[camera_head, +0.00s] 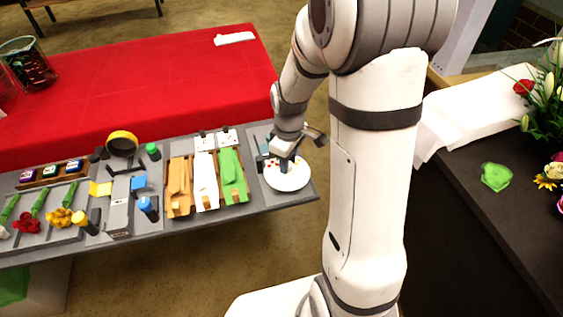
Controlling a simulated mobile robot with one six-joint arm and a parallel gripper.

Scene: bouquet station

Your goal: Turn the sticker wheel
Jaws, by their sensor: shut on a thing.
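The sticker wheel (288,181) is a white disc with small coloured marks near the right end of the grey station table. My gripper (284,165) is over the wheel's upper part, pointing down. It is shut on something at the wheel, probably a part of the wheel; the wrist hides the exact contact. The wheel's front and right rim show clear of the gripper.
Orange, white and green paper stacks (206,182) lie left of the wheel. A tape roll (122,143), bottles and a flower tray (44,222) stand further left. A red-covered table (150,80) lies behind. A dark counter (470,215) with flowers is at right.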

